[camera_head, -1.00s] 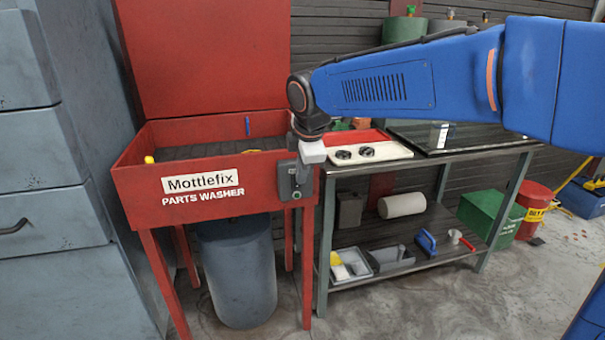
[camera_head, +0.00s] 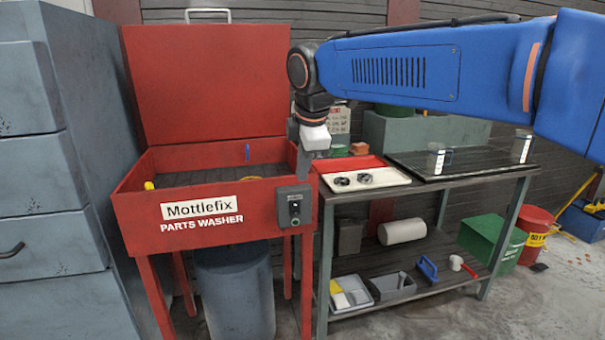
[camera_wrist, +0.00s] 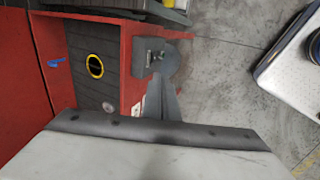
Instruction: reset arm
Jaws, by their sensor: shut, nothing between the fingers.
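My gripper (camera_head: 305,168) hangs below the blue arm, pointing down, at the right front corner of the red parts washer (camera_head: 150,225). Its fingers are shut and empty. In the wrist view my gripper (camera_wrist: 160,98) shows as a narrow grey shape above the floor. The grey control box (camera_head: 293,207) with its buttons is on the washer's front, just below my gripper in the head view and apart from it. The box (camera_wrist: 150,55) also shows in the wrist view, beyond the fingertips. The washer's red lid (camera_head: 210,85) stands open.
A workbench (camera_head: 435,187) stands right of the washer, with a red-and-cream tray (camera_head: 395,178) and clear mugs (camera_head: 437,160) on top. Grey cabinets (camera_head: 40,190) are close on the left. A yellow ring (camera_wrist: 95,65) lies in the basin. Open floor shows at right.

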